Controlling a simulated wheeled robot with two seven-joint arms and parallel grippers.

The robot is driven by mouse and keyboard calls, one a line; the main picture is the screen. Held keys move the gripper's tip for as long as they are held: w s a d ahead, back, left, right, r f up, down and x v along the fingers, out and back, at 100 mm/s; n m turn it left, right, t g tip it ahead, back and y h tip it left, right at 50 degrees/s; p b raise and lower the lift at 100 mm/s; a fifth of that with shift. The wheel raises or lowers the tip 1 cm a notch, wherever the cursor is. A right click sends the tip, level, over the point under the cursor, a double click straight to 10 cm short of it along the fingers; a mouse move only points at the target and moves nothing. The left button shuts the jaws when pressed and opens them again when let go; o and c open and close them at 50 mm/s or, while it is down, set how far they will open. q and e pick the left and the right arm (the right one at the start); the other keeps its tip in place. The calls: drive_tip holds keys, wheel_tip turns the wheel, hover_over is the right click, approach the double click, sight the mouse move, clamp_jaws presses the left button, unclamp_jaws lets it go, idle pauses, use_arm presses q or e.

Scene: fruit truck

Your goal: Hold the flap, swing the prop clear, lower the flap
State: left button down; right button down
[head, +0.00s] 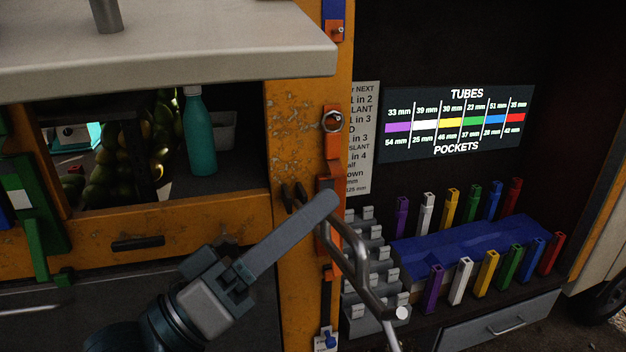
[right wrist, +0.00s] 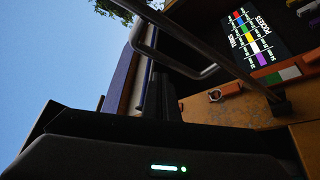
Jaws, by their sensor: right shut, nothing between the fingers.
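A grey metal rod with a bent, handle-like loop (head: 358,262), apparently the prop, stands in front of the orange post and has a pale round end. In the right wrist view the rod (right wrist: 225,62) runs slantwise to a dark bracket on the post, its loop to the left. My right gripper (head: 330,200) is shut and empty, its fingertips overlapping the rod's upper part in the head view; I cannot tell whether they touch. I cannot tell surely which panel is the flap; a pale grey slab (head: 200,55) juts out at upper left.
The orange post (head: 300,130) carries a ring latch (head: 333,121) and a dark bracket (head: 293,196). At right are a blue block (head: 460,242) with coloured tubes around it and a lit sign (head: 458,122). A teal bottle (head: 200,140) stands under the slab.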

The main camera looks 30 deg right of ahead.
drive_tip(key=w+a+f, duration=0.2)
drive_tip(key=a, duration=0.7)
drive_tip(key=shift+f, duration=0.15)
